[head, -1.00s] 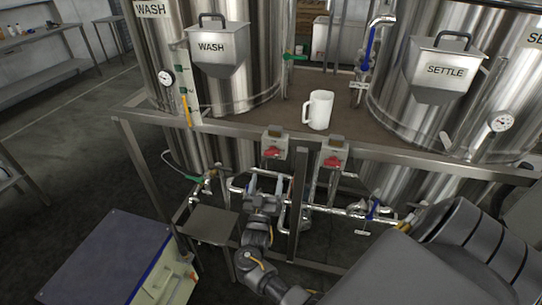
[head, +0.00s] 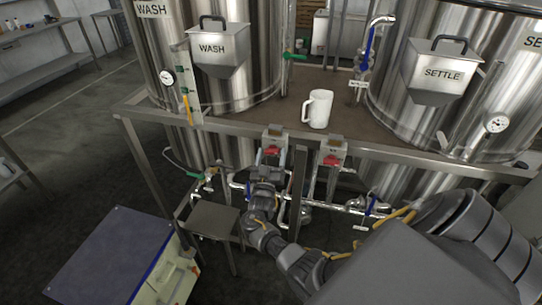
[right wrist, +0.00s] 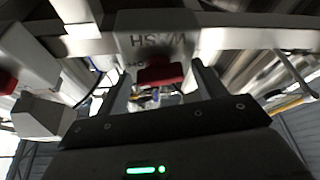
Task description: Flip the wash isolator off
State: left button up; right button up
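The wash isolator is a grey box (head: 274,137) with a red handle (head: 272,150) on the front rail of the stand, left of a similar box. My right gripper (head: 268,170) is just below it. In the right wrist view the box's WASH label (right wrist: 155,40) appears upside down, with the red handle (right wrist: 160,74) below it. My right gripper (right wrist: 162,82) is open there, one finger on each side of the handle. I cannot tell whether the fingers touch it. The left gripper is not in view.
A second isolator with a red handle (head: 331,160) is close on the right. Pipes and valves (head: 350,208) run below the rail. A white jug (head: 318,108) stands on the deck between the wash tank (head: 262,85) and settle tank (head: 395,90). A blue-topped cabinet (head: 110,255) is at lower left.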

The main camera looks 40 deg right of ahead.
jog(key=c, duration=0.8)
jog(key=m+b, duration=0.1)
jog(key=m+g+b, duration=0.1)
jog(key=b, duration=0.1)
jog(key=shift+f+h, duration=0.3)
jog(key=shift+f, duration=0.05)
jog(key=shift+c, duration=0.2)
jog(key=shift+m+h+b, duration=0.4)
jog(key=shift+m+b, duration=0.1)
jog(key=shift+m, duration=0.2)
jog(key=shift+r+m+g, duration=0.35)
jog(key=shift+m+g, duration=0.05)
jog(key=o, duration=1)
jog(key=shift+a, duration=0.1)
